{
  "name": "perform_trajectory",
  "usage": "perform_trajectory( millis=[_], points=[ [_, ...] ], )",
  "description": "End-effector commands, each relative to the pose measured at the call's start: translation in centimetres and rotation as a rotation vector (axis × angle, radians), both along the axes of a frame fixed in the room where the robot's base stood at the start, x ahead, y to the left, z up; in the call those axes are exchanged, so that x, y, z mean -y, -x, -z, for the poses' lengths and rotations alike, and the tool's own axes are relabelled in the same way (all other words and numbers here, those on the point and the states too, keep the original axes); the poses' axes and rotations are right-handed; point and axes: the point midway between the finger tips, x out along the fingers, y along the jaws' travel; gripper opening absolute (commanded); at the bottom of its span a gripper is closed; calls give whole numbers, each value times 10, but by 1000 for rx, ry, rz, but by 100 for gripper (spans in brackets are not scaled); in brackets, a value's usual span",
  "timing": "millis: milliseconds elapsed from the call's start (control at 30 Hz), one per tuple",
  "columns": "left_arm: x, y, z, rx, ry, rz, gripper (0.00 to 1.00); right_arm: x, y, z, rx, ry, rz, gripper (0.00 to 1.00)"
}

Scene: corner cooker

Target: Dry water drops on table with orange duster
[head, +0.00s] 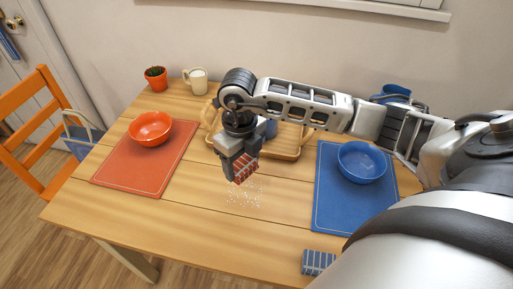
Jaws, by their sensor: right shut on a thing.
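My right gripper (238,171) points down over the middle of the table (205,215). It is shut on the orange duster (245,168), a small red-orange block with pale lines. Small white water drops (244,195) are scattered on the wood just below and in front of the duster. I cannot tell whether the duster touches the table. My left gripper is not in view.
An orange bowl (151,129) sits on an orange mat (130,175) at left. A blue bowl (362,163) sits on a blue mat (335,215) at right. A wooden tray (288,150) stands behind the gripper. A blue striped block (318,262) lies near the front edge. A mug (196,82) and potted plant (156,80) stand behind.

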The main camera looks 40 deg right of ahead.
Motion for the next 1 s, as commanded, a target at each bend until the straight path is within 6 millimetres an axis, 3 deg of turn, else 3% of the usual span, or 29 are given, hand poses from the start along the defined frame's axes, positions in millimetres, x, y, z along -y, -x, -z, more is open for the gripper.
perform_trajectory(
  millis=[200,400,600,1000],
  points=[
    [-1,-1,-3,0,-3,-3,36,18,4,15,-3,1,549,41],
    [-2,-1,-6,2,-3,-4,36,29,7,26,-2,1,908,41],
    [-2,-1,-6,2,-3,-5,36,34,8,30,0,0,1051,41],
    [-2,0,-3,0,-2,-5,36,35,7,31,1,-1,1061,41]
  ],
)
